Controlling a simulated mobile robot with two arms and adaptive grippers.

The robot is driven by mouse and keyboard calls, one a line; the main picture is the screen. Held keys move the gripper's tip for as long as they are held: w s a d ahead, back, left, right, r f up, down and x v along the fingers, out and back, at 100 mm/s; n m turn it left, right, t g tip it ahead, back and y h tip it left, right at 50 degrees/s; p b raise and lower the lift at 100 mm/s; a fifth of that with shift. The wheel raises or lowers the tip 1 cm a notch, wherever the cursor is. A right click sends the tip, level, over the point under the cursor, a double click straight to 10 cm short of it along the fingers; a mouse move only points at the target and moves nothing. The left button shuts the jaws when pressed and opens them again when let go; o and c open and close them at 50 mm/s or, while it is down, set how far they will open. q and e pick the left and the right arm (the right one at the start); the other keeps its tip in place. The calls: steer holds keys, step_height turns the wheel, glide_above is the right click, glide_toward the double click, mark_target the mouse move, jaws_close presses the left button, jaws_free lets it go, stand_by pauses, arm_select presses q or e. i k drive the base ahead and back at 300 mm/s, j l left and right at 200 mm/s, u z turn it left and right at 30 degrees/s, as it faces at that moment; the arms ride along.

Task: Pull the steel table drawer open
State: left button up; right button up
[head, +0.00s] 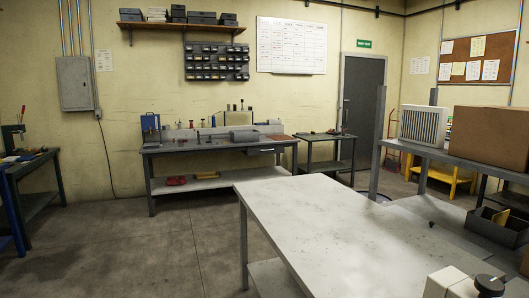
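A table with a pale, worn metal-looking top (320,215) stands in front of me, with a lower shelf (270,278) under it. No drawer shows on its visible sides; its near side is cut off by the frame. Against the back wall, a long dark workbench (200,149) has what looks like a small drawer front (262,151) under its top at the right, too small to tell whether it is shut. Neither of my grippers is in view.
A grey shelf unit (440,157) with a large cardboard box (490,136) stands at the right. A small dark table (317,166) stands beside the back workbench. The concrete floor (150,245) at the left and between the tables is clear.

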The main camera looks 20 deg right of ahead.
mark_target(276, 148)
steer(key=i+j+u, duration=0.1)
steer(key=i, duration=0.6)
steer(key=i+z, duration=0.2)
steer(key=i, duration=3.5)
steer(key=i+z, duration=0.1)
steer(key=i, duration=0.5)
steer(key=i+j+z, duration=0.1)
steer(key=i, duration=0.5)
steer(key=i+j+z, duration=0.1)
steer(key=i+j, duration=0.15)
steer(key=i, duration=0.35)
steer(key=i+l+z, duration=0.2)
steer(key=z, duration=0.25)
steer(key=i+z, duration=0.75)
steer(key=z, duration=0.15)
steer(key=i+j+z, duration=0.25)
steer(key=z, duration=0.2)
steer(key=i+l+z, duration=0.1)
steer(key=i, duration=0.75)
steer(key=i+l, duration=0.1)
steer(key=i, duration=0.8)
steer(key=l+z, duration=0.05)
